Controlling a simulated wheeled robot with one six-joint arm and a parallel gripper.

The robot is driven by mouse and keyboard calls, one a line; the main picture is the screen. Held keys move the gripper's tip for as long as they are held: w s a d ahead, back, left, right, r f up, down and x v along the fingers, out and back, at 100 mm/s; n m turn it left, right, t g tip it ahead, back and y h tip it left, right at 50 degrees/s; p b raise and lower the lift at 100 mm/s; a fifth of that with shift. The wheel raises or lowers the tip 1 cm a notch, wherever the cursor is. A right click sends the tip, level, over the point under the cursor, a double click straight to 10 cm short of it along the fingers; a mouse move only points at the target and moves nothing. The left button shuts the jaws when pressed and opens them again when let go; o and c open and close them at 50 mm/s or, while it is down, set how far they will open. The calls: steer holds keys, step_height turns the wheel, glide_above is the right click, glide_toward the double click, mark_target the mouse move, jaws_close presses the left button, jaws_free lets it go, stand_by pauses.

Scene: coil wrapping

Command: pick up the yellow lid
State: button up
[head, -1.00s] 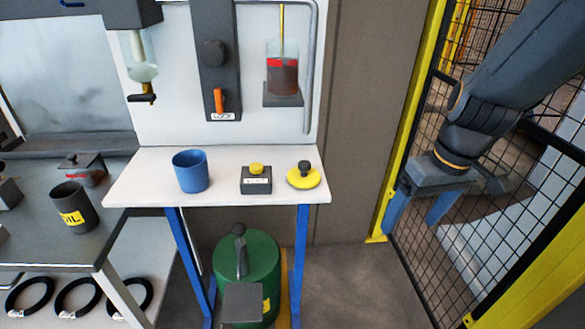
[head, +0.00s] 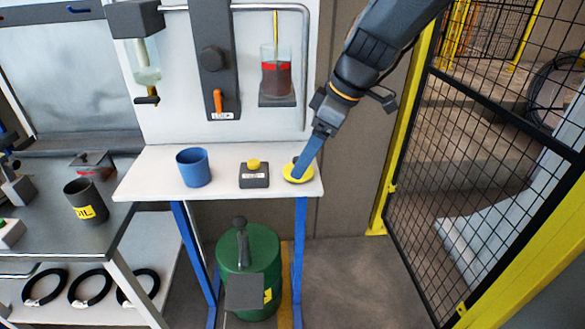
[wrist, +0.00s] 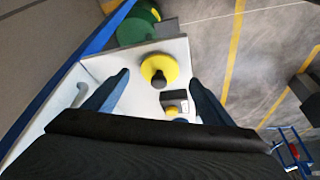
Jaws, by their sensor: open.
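The yellow lid (head: 291,172) is a round disc lying flat on the white table (head: 140,176), near its right end. In the wrist view the yellow lid (wrist: 151,64) shows its dark knob on top, between and beyond my two blue fingers. My gripper (head: 304,160) reaches down from the upper right, and its blue fingers cover part of the lid in the head view. In the wrist view my gripper (wrist: 158,82) is open with nothing between its fingertips. I cannot tell whether a finger touches the lid.
A dark box with a yellow button (head: 254,174) stands left of the lid, and a blue cup (head: 193,168) further left. A panel with a red-liquid beaker (head: 277,78) rises behind. A green drum (head: 262,262) sits below. Yellow-framed mesh fencing (head: 396,150) is at right.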

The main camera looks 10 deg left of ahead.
steer(key=x, duration=0.2)
steer(key=p+x, duration=0.1)
steer(key=x, duration=0.1)
steer(key=shift+w+a+r, duration=0.1)
steer(key=shift+w+a, duration=0.1)
steer(key=shift+a, duration=0.05)
steer(key=shift+c, duration=0.4)
steer(key=shift+s+d+r, duration=0.3)
steer(key=shift+s+d, duration=0.05)
steer(key=c, duration=1.1)
steer(key=shift+o, duration=0.2)
